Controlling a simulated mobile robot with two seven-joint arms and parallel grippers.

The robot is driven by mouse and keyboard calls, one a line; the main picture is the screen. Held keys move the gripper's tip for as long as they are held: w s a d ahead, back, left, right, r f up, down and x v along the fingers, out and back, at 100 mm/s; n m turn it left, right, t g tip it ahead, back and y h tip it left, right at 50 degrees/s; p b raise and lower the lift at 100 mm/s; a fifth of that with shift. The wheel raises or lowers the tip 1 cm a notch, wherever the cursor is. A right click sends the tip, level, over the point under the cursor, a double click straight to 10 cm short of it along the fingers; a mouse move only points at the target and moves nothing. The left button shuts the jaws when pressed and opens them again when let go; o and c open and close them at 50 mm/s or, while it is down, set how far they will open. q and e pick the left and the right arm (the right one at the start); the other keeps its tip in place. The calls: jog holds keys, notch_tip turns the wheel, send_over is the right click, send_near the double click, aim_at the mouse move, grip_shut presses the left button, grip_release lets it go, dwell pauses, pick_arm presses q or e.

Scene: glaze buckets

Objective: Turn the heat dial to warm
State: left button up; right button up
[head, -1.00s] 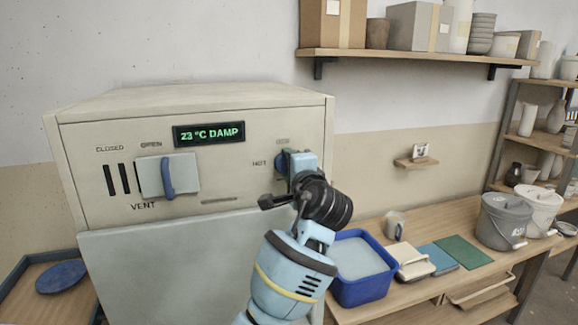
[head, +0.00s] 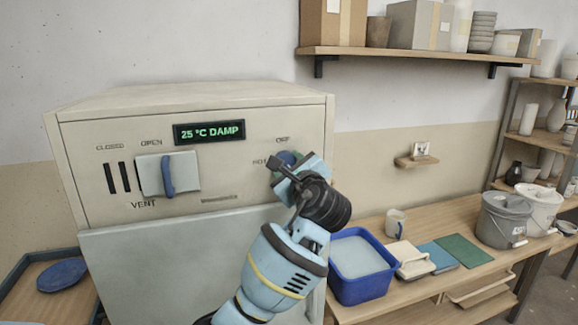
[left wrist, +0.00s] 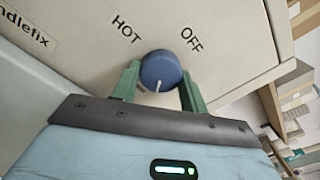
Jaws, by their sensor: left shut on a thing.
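The heat dial (head: 286,157) is a round blue knob on the upper right of the kiln's cream front panel. In the left wrist view the dial (left wrist: 160,66) sits between the green fingers of my left gripper (left wrist: 159,78), which are shut on its sides. Its white pointer line faces down toward the gripper palm. The labels HOT (left wrist: 126,26) and OFF (left wrist: 191,39) show above it; another small label beside the left finger is mostly hidden. In the head view my left gripper (head: 290,168) covers part of the dial. The display (head: 209,132) reads 25 °C DAMP.
The blue vent handle (head: 168,176) stands upright on the panel left of the dial. A blue tub (head: 362,290), a mug (head: 396,223) and buckets (head: 506,220) stand on the bench to the right. A wall shelf (head: 420,56) hangs above.

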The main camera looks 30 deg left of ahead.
pick_arm(q)
jog(key=m, duration=0.6)
jog(key=shift+s+a+f+m, duration=0.1)
jog(key=shift+m, duration=0.3)
dwell(0.4)
jog(key=o, duration=0.9)
jog(key=shift+o, duration=0.2)
jog(key=shift+s, duration=0.1)
jog(key=v, duration=0.7)
jog(key=shift+s+d, duration=0.2)
jog(key=shift+d, duration=0.1)
